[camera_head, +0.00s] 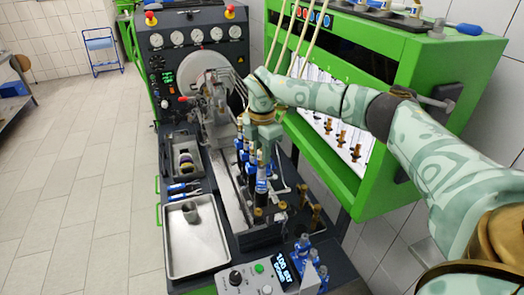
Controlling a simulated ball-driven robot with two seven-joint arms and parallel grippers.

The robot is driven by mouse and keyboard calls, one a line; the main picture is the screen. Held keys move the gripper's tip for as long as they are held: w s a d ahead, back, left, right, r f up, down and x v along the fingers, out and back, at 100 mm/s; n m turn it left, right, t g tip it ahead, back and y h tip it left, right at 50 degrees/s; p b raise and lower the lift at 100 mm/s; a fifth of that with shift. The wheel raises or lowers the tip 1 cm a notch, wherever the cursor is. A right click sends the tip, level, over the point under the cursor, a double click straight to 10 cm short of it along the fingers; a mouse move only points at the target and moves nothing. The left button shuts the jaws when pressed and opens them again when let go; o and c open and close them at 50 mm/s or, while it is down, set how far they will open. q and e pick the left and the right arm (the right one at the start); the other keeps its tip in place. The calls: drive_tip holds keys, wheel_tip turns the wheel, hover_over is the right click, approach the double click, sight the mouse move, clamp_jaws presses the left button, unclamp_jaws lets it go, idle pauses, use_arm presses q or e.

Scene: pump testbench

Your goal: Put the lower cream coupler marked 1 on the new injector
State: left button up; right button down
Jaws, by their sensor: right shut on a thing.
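My right gripper (266,143) points down over the row of blue injectors (261,180) in the middle of the bench. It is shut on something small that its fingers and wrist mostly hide. I cannot make out the lower cream coupler or its mark 1. The injectors stand upright side by side, and I cannot tell which one is new. My left gripper is not in view.
The green cabinet (352,185) stands close to the right, with brass parts on its white panel. A metal tray (190,254) with a grey cup (190,212) lies at the left. A dark tray (180,141) is behind it. A control box (258,280) is in front.

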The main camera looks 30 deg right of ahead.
drive_tip(key=shift+p, duration=0.35)
drive_tip(key=shift+f+b, duration=0.3)
drive_tip(key=shift+f, duration=0.2)
idle(0.5)
drive_tip(key=c, duration=1.5)
unclamp_jaws()
wheel_tip(320, 180, up, 11)
drive_tip(key=p, duration=1)
drive_tip(key=shift+s+f, duration=0.1)
